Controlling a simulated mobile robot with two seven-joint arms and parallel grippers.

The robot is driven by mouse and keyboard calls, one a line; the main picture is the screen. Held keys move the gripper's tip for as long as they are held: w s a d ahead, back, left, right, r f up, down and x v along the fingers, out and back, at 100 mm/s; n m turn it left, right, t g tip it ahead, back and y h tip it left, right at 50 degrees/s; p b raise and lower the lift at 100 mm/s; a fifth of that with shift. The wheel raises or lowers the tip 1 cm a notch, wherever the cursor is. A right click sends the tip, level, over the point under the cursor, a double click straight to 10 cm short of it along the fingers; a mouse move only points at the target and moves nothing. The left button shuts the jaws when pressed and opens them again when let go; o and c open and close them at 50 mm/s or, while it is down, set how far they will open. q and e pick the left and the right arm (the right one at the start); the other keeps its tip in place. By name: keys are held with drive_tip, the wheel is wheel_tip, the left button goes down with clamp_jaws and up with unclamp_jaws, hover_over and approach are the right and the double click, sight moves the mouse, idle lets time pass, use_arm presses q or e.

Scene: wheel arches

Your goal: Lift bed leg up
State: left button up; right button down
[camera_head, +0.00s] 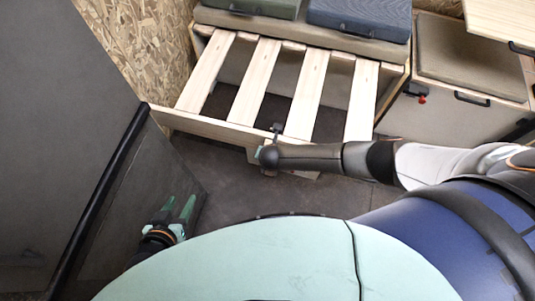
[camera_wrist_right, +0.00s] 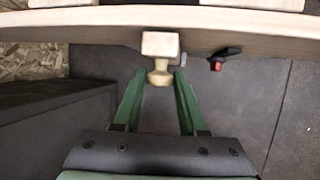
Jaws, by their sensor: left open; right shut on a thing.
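The slatted wooden bed frame (camera_head: 215,127) extends from the bench in the head view. In the right wrist view, the bed leg (camera_wrist_right: 160,45) is a pale wooden block with a rounded knob, below the bed's front board (camera_wrist_right: 90,22). My right gripper (camera_wrist_right: 160,76) has its green fingers on both sides of the knob and is shut on the leg. In the head view, my right wrist is at the bed's front edge and its fingers are mostly hidden. My left gripper (camera_head: 176,211) is open and empty, low at the left, away from the bed.
Cushions (camera_head: 360,15) lie at the back of the bed. A cabinet (camera_head: 452,110) with a dark handle and a red part stands to the right. A grey panel with a black edge bar (camera_head: 105,190) is at the left. Dark floor (camera_head: 235,185) is clear before the bed.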

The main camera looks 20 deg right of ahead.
drive_tip(key=shift+w+d+r, duration=0.1)
drive_tip(key=shift+r, duration=0.2)
drive_tip(key=c, duration=0.8)
unclamp_jaws()
drive_tip(key=o, duration=0.4)
drive_tip(key=shift+c, duration=0.2)
use_arm(q)
drive_tip(key=shift+w+d+r, duration=0.1)
drive_tip(key=shift+r, duration=0.05)
use_arm(e)
drive_tip(key=shift+s+r+p, duration=0.15)
drive_tip(key=shift+s+p, duration=0.05)
drive_tip(key=shift+p, duration=0.1)
use_arm(q)
drive_tip(key=r+p, duration=0.1)
drive_tip(key=p, duration=0.1)
drive_tip(key=a+r+p, duration=0.1)
drive_tip(key=p, duration=0.1)
drive_tip(key=s+a+r+p, duration=0.1)
drive_tip(key=shift+s+r+p, duration=0.1)
drive_tip(key=shift+r+p, duration=0.1)
drive_tip(key=shift+p, duration=0.2)
use_arm(e)
drive_tip(key=v, duration=1.2)
